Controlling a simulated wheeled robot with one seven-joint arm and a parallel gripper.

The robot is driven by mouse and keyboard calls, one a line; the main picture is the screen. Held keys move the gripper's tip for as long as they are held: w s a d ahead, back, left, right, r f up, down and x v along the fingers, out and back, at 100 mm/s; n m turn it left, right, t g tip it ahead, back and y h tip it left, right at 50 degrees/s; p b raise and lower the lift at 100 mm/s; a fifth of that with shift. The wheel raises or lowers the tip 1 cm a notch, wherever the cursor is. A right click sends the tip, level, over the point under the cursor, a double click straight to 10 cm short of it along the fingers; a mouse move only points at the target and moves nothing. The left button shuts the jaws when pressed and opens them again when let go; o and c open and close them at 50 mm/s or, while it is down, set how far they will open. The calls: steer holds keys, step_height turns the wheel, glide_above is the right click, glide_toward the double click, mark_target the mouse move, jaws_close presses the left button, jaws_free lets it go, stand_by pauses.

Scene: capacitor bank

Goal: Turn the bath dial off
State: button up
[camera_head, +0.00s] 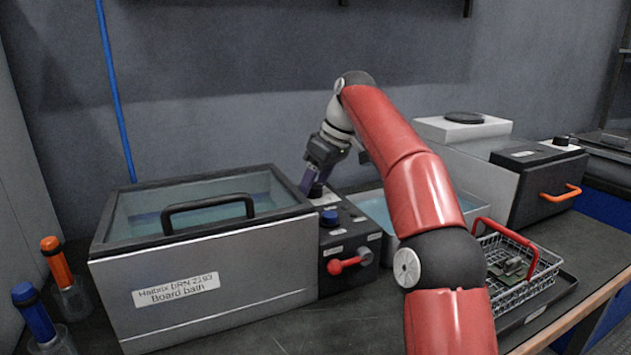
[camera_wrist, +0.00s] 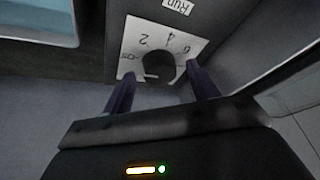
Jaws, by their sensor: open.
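The bath dial is a black round knob on a white numbered plate, seen upside down in the wrist view (camera_wrist: 158,65). In the head view the dial (camera_head: 316,190) shows just below my gripper on the black control box (camera_head: 345,222), right of the board bath (camera_head: 205,270). My gripper (camera_wrist: 160,85) is open, with one purple finger on each side of the knob's near edge. I cannot tell whether the fingers touch it. The knob's pointer is not clear, so its setting cannot be told.
A wire basket (camera_head: 515,275) with a red handle stands to the right. Two bottles with orange (camera_head: 56,262) and blue (camera_head: 34,312) handles stand at the left.

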steer(key=shift+v, duration=1.25)
steer(key=s+d+b, duration=0.3)
steer(key=s+d, duration=0.2)
steer(key=d, duration=0.6)
steer(key=shift+r, duration=0.15)
